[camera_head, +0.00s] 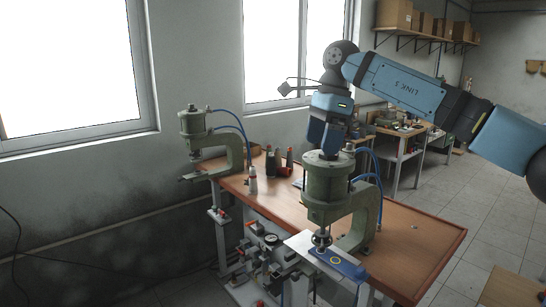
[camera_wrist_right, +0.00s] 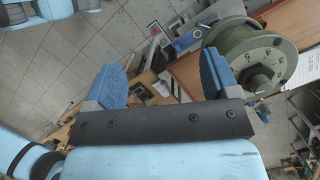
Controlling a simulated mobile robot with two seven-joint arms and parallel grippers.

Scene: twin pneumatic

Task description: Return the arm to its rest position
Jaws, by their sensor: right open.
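My right arm (camera_head: 405,85) is blue and reaches in from the right in the head view, with its elbow and wrist raised above the table. My right gripper (camera_head: 326,143) points down just behind or above the top of the near green press; the exact gap cannot be told. In the right wrist view the two blue fingers of the gripper (camera_wrist_right: 162,72) stand wide apart with nothing held between them. The near green press (camera_head: 330,190) also shows beside the right finger in the wrist view (camera_wrist_right: 245,50). My left gripper is not in view.
A blue plate with a yellow ring (camera_head: 342,263) lies under the near press. A second press (camera_head: 193,125) stands at the table's far left end. Bottles (camera_head: 253,181) and a red item stand on the wooden table (camera_head: 405,262). Floor right of the table is mostly clear.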

